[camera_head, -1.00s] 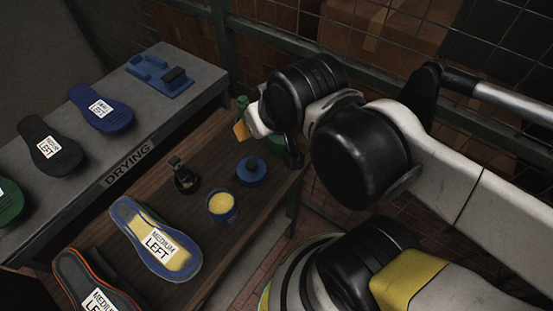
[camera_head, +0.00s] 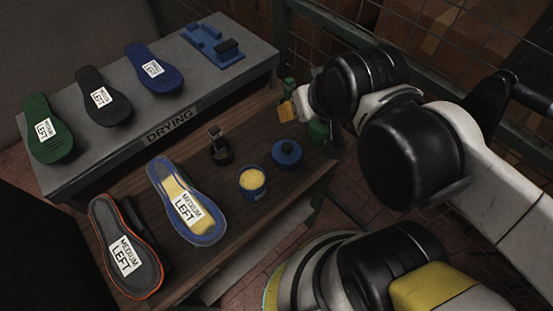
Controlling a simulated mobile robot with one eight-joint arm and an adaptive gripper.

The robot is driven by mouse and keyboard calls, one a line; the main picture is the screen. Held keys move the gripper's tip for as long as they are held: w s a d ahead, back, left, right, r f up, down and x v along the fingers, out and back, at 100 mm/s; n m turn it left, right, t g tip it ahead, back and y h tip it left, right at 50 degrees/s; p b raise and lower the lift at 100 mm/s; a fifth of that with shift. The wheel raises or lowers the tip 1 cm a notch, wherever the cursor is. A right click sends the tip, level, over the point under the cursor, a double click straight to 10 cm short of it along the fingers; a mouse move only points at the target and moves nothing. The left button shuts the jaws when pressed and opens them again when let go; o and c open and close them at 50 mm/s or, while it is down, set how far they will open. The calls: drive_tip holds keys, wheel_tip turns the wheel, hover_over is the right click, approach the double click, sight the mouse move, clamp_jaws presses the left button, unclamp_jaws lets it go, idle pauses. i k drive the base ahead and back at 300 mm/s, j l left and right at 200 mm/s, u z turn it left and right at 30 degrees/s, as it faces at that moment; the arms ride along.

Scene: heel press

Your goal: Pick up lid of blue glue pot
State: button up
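The blue glue pot (camera_head: 252,185) stands open on the brown wooden bench, with pale yellow glue showing inside. Its round blue lid (camera_head: 287,153), with a small knob on top, lies on the bench behind and right of the pot, apart from it. My gripper (camera_head: 292,110) is at the end of my arm, above and behind the lid, near the bench's far right end. A yellow-orange piece shows at its tip. The fingers are small and partly hidden by the wrist, so I cannot tell if they are open. Nothing touches the lid.
A dark bottle (camera_head: 220,147) stands left of the lid. A green pot (camera_head: 318,131) and green bottle (camera_head: 289,86) stand near my gripper. Two shoe soles (camera_head: 188,203) (camera_head: 125,250) lie in front. The grey drying bench (camera_head: 108,150) holds several soles and a blue fixture (camera_head: 213,45).

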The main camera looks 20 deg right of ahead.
sight(286, 154)
drive_tip(key=l+u, duration=0.2)
drive_tip(key=u, duration=0.25)
drive_tip(key=k+l+u, duration=0.15)
drive_tip(key=u, duration=0.3)
drive_tip(key=k+l+u, duration=0.1)
drive_tip(key=u, duration=0.35)
drive_tip(key=k+l+u, duration=0.15)
drive_tip(key=u, duration=0.3)
drive_tip(key=l, duration=0.1)
